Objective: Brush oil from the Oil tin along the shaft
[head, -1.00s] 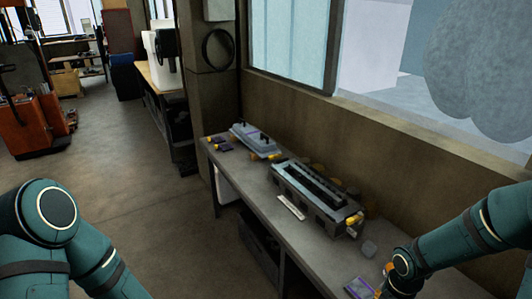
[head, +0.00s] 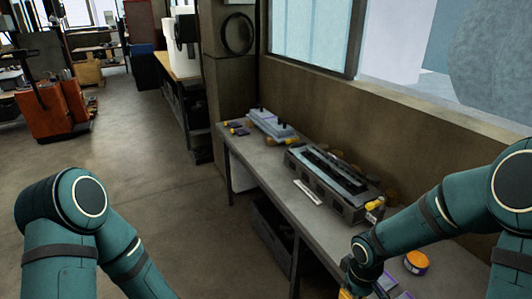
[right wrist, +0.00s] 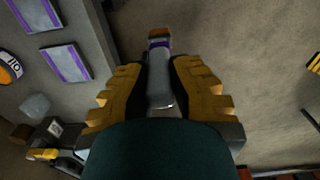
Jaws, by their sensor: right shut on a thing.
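My right gripper (right wrist: 160,88) is shut on a brush (right wrist: 160,58) with a grey handle, a purple band and a brownish tip. In the right wrist view the brush is over the floor, just off the bench edge. In the head view the right gripper (head: 350,291) is at the bottom edge, partly cut off. The orange Oil tin (head: 416,262) stands on the bench to its right; it also shows in the right wrist view (right wrist: 9,70). A long dark bar, maybe the shaft (head: 335,172), lies along the engine block (head: 350,205). My left gripper is out of view.
Two grey cards with purple stripes (right wrist: 66,63) lie on the bench (head: 262,165) near the tin. A pale strip (head: 307,192) lies before the block. A second grey unit (head: 270,124) stands farther back.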

